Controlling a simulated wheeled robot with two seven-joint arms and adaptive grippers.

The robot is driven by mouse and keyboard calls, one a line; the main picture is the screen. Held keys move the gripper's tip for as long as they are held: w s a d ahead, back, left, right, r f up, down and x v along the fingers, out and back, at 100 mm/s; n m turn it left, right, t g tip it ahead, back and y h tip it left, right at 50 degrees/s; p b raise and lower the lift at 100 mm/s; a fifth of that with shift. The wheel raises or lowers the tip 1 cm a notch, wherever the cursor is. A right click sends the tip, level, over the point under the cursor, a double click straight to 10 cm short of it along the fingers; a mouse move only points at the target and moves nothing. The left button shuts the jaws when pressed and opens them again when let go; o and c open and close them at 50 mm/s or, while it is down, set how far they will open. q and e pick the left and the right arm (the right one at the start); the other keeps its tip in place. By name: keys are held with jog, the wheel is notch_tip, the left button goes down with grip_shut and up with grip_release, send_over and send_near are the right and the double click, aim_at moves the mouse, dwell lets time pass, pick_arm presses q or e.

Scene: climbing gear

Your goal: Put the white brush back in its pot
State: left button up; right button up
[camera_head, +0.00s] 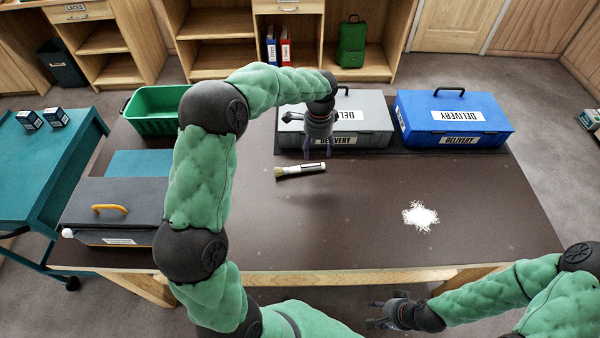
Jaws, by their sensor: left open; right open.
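The white brush (312,168) lies flat on the dark table, with its tan bristles to the left and its pale handle to the right. My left gripper (319,152) points down above and just behind the brush, near its handle end. It is open and holds nothing, apart from the brush. My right gripper (373,313) is open and empty, low at the front of the table. I cannot make out a pot for the brush in this view; my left arm hides part of the table.
A grey delivery box (365,110) and a blue delivery box (440,107) stand along the back. White powder (420,216) lies at the right. A green crate (150,104) and a grey box with a yellow handle (120,195) are at the left. The table's front middle is clear.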

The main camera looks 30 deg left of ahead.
pick_arm(q)
jog(key=b, duration=0.2)
send_over(313, 167)
jog(key=f, duration=0.5)
jog(key=shift+d+f, duration=0.3)
jog(key=shift+f, duration=0.1)
jog(key=f, duration=0.1)
jog(key=f+b, duration=0.1)
jog(key=f, duration=0.1)
jog(key=f+b, duration=0.1)
jog(key=f, duration=0.1)
jog(key=shift+a, duration=0.35)
jog(key=c, duration=1.3)
jog(key=shift+r, duration=0.15)
